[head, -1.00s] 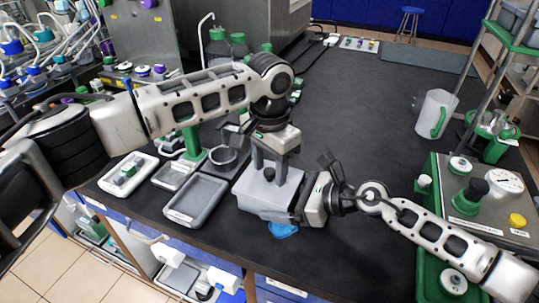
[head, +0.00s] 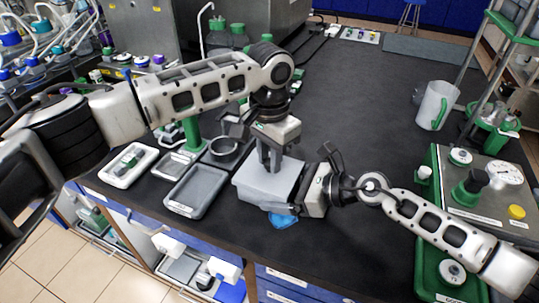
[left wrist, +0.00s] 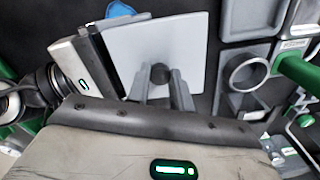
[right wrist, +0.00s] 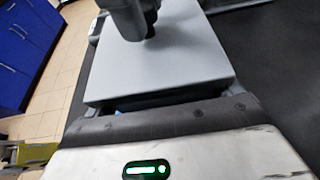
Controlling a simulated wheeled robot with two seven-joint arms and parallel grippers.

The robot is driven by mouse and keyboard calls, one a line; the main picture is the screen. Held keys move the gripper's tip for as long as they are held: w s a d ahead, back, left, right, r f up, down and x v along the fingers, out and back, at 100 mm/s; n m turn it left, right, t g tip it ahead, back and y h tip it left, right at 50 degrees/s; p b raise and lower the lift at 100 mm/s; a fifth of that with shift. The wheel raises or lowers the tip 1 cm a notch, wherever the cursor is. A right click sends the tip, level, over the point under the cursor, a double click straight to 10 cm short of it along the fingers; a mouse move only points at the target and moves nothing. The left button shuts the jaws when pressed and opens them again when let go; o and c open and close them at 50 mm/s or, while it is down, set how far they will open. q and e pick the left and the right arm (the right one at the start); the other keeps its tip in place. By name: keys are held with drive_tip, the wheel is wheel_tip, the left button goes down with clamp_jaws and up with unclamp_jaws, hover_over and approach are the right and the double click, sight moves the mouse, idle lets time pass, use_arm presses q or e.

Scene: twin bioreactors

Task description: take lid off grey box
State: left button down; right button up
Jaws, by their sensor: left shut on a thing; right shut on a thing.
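The grey box (head: 262,207) stands near the front edge of the dark bench, with its flat light grey lid (head: 252,183) over it. My left gripper (head: 269,168) points down from above and is shut on the lid's dark round knob, seen between its fingers in the left wrist view (left wrist: 160,73). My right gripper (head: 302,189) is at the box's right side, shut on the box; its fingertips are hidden. In the right wrist view the lid (right wrist: 165,65) is flat, with a dark gap under its near edge. Whether it is clear of the box, I cannot tell.
An empty grey tray (head: 196,190) lies just left of the box, with a round grey holder (head: 223,150) behind it. A blue item (head: 284,221) shows below the box. A white jug (head: 437,105) stands at right.

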use_arm(q)
drive_tip(key=shift+r, duration=0.15)
drive_tip(key=shift+r, duration=1)
drive_tip(key=shift+r, duration=2)
use_arm(e)
drive_tip(key=o, duration=1.1)
